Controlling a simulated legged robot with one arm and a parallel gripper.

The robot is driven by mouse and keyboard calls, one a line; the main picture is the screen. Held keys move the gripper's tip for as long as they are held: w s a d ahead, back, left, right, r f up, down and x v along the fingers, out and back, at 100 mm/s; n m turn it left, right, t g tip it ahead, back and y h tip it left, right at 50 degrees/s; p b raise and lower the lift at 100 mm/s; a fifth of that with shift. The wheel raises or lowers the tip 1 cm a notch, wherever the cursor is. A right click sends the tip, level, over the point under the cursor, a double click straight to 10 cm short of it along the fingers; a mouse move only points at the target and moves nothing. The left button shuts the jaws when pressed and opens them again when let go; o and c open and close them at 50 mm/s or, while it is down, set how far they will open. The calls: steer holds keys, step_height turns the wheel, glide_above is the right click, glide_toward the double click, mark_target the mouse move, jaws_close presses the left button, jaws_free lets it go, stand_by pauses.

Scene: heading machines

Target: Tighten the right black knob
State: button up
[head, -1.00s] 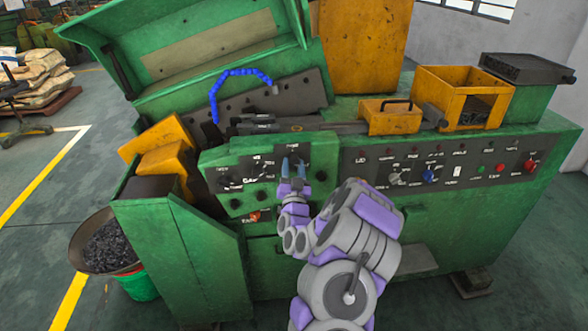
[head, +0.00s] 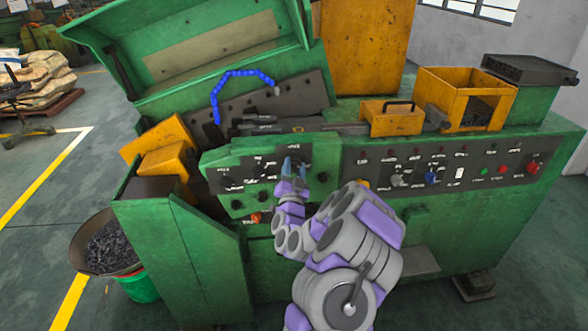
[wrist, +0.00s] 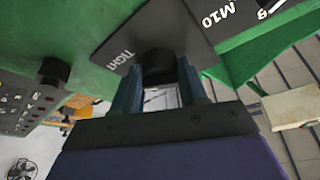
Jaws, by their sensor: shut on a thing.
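The black knob (wrist: 157,62) sits on a dark plate (wrist: 122,57) marked "TIGHT" on the machine's green front box. My gripper (wrist: 158,92) has its two blue fingers on either side of this knob and is shut on it. In the head view my gripper (head: 294,168) is at the right part of the green box, in front of the dark plate (head: 293,148). The fingers largely hide the knob there. How far the knob is turned cannot be told.
Another black knob (wrist: 54,70) stands out at the left in the wrist view. A control panel (head: 420,171) with switches and buttons lies to the right. Yellow boxes (head: 392,118) and a blue hose (head: 243,73) are above.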

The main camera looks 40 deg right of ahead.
steer(key=o, duration=1.1)
steer(key=shift+w+d+f, duration=0.1)
steer(key=shift+w+f, duration=0.05)
steer(key=shift+c, duration=0.2)
steer(key=v, duration=0.7)
steer(key=shift+s+b, duration=0.25)
steer(key=shift+b, duration=0.1)
steer(key=shift+w, duration=0.1)
